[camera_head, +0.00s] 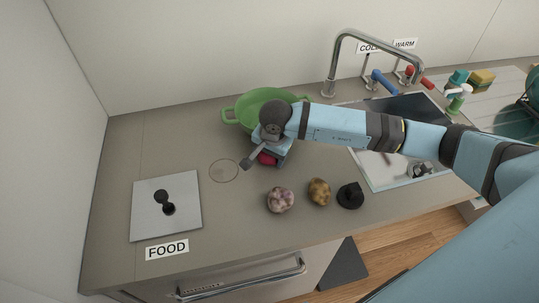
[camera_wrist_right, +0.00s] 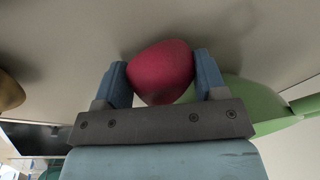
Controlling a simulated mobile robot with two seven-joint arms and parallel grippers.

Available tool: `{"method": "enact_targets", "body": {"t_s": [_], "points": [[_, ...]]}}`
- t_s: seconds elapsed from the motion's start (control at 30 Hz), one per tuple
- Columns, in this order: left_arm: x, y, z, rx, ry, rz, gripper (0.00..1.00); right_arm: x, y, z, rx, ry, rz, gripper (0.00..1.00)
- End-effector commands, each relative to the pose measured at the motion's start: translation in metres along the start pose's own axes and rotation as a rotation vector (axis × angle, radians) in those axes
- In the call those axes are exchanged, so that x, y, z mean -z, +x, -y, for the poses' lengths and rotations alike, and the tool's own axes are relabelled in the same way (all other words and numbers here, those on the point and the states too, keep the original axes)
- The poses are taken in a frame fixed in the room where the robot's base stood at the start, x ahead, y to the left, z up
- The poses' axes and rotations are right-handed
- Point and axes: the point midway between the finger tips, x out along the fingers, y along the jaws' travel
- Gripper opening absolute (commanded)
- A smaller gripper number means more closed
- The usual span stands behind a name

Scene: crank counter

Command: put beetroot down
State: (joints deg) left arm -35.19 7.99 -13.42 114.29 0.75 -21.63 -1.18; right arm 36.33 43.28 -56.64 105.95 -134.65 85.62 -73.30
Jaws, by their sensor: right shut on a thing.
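The beetroot (camera_wrist_right: 160,73) is a dark red round thing between the two blue fingers of my right gripper (camera_wrist_right: 165,78) in the wrist view. In the head view the right gripper (camera_head: 268,157) is over the counter, in front of the green pot, and only a small red part of the beetroot (camera_head: 266,159) shows below it. I cannot tell whether the beetroot touches the counter. A thin circle (camera_head: 224,171) is marked on the counter just left of the gripper. My left gripper is not in view.
A green pot (camera_head: 234,114) stands behind the gripper. A pinkish lump (camera_head: 280,199), a brown lump (camera_head: 319,191) and a black lump (camera_head: 350,195) lie in front. A plate with a dark opening (camera_head: 185,218) is at left by the FOOD label (camera_head: 167,249). The sink (camera_head: 385,171) is at right.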

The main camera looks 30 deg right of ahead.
Motion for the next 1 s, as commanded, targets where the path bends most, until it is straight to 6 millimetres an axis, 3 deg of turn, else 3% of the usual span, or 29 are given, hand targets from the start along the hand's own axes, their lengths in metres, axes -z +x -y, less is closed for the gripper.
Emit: {"method": "enact_targets", "body": {"t_s": [0.17,0.37,1.0], "points": [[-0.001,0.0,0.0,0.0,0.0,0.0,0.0,0.001,-0.006,0.001,0.002,0.0,0.0,0.35],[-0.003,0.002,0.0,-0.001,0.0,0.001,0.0,0.003,-0.029,0.005,0.004,-0.001,-0.001,0.35],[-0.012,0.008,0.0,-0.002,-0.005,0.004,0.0,0.017,-0.164,0.024,0.004,0.0,-0.003,0.35]]}}
